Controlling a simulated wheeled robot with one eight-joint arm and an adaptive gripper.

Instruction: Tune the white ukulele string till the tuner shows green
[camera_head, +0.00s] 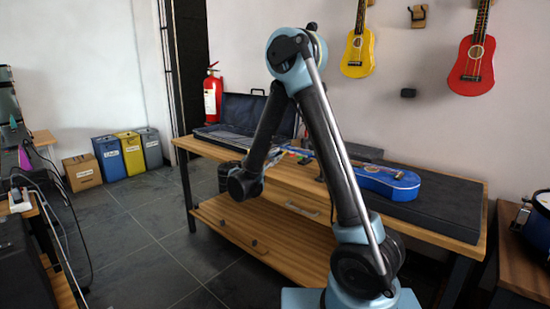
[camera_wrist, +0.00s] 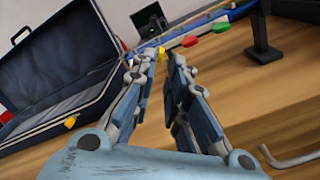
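The ukulele in view is blue (camera_head: 388,182), lying on the workbench with its neck pointing left; I see no white ukulele.
A black stand (camera_wrist: 262,40) rises right of the pegs. An open dark case (camera_wrist: 60,65) lies to the left. The wooden workbench (camera_head: 463,243) carries a dark mat (camera_head: 445,205) under the ukulele. Bare wood shows right of my fingers. A yellow ukulele (camera_head: 358,54) and a red one (camera_head: 472,66) hang on the wall.

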